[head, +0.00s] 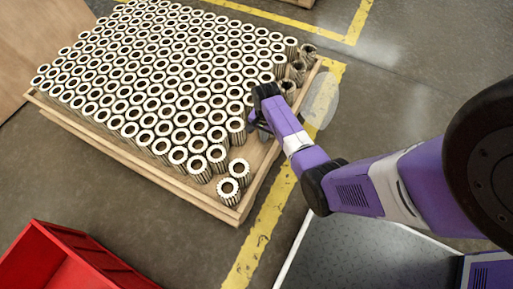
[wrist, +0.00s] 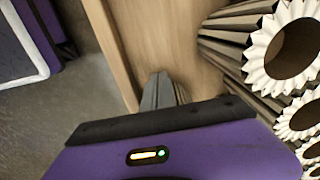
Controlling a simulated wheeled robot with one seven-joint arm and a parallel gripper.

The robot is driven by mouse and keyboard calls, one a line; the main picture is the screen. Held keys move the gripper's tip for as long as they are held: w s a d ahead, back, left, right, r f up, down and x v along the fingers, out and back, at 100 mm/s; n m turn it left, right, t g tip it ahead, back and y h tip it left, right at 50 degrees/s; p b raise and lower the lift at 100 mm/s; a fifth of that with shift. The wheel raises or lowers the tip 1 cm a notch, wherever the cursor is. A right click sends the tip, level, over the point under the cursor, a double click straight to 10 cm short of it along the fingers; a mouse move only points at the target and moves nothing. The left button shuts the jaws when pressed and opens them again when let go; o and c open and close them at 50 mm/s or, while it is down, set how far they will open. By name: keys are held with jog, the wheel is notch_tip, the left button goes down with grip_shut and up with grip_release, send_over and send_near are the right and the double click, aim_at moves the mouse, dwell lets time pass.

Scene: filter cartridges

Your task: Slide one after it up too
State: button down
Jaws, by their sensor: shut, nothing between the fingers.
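Many pleated filter cartridges (head: 160,70) with white end rings stand upright in close rows on a wooden pallet (head: 226,212). Two of them (head: 229,190) stand at its near corner, slightly apart from the main block. Several brownish cartridges (head: 297,70) stand along the right edge, past my arm. My gripper (head: 254,125) is low at the right side of the block, over a bare strip of pallet. In the wrist view its fingers (wrist: 163,90) are together and empty, pointing at bare wood, with pleated cartridges (wrist: 285,50) to the right. My arm hides part of the right edge.
A red bin (head: 75,262) stands on the floor at the lower left. A yellow floor line (head: 262,225) runs beside the pallet. A wooden panel (head: 35,45) stands at the upper left. The floor on the right is mostly clear.

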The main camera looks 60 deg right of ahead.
jog(key=d, duration=0.4)
jog(key=shift+w+d, duration=0.1)
jog(key=shift+d, duration=0.25)
notch_tip(320, 180, up, 20)
jog(key=p, duration=1.9)
